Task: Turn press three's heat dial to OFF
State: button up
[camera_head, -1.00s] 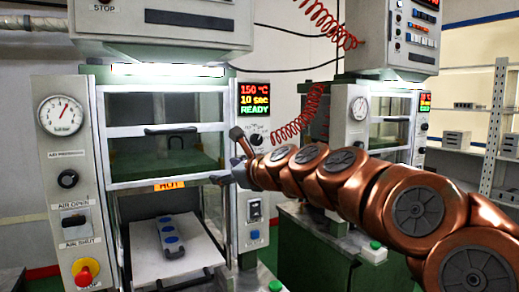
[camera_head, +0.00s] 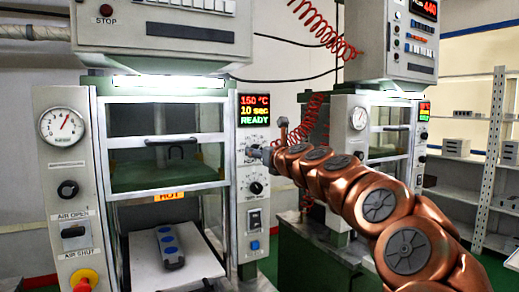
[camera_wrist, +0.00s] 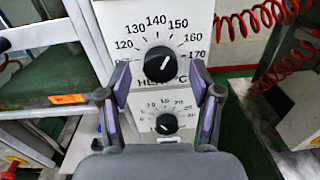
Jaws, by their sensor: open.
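The black heat dial (camera_wrist: 159,65) is on the near press's white panel in the wrist view, under a scale from 120 to 170. Contact cannot be told.
A second black dial (camera_wrist: 166,123) sits below the heat dial, between my fingers in the wrist view. The press door frame (camera_head: 165,141) has a HOT label (camera_head: 168,196). A lower plate (camera_head: 205,258) bears a grey mould (camera_head: 170,247). Another press (camera_head: 352,118) stands to the right.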

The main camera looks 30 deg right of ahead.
jog(key=shift+w+d+r, duration=0.1)
jog(key=shift+w, duration=0.5)
jog(key=shift+c, duration=0.3)
jog(key=c, duration=1.1)
